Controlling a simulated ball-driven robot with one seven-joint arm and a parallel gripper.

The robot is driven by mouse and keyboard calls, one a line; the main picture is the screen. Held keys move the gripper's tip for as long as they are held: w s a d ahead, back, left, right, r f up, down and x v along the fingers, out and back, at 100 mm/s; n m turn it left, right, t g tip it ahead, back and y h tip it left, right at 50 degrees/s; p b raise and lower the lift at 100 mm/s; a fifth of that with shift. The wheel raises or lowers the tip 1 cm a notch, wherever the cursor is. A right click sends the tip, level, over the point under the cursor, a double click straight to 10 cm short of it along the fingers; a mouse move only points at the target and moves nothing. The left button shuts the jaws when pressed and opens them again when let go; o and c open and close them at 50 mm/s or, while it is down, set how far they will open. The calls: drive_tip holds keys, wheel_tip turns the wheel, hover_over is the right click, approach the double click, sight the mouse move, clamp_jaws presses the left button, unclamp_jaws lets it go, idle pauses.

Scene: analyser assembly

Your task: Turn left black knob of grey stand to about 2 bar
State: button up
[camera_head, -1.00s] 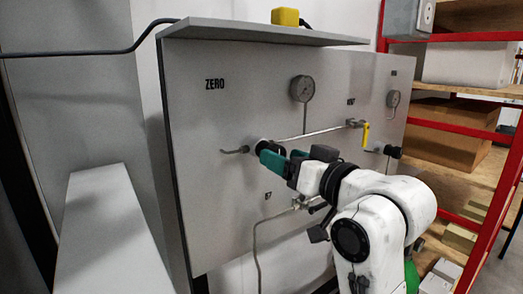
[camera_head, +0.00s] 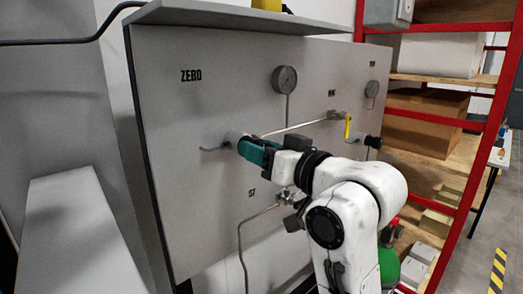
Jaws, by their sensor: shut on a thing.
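The grey stand (camera_head: 185,110) is an upright panel with "ZERO" printed at its upper left. My gripper (camera_head: 243,145) has teal fingers and is shut at the left knob. The black knob itself is mostly hidden by the fingers; its pale round mount (camera_head: 235,136) shows just behind them. A round gauge (camera_head: 285,80) sits above and right of the gripper on a thin stem; its reading is too small to make out. Another black knob (camera_head: 373,142) sticks out at the panel's right side, free of the gripper.
A thin pipe runs right from the left knob to a yellow lever (camera_head: 348,126). A smaller gauge (camera_head: 372,89) is at the upper right. A bent pipe (camera_head: 241,245) and a valve sit below my arm. A red-framed shelf (camera_head: 480,160) with boxes stands at the right.

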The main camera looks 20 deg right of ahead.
drive_tip(key=shift+c, duration=1)
drive_tip(key=shift+m, duration=0.3)
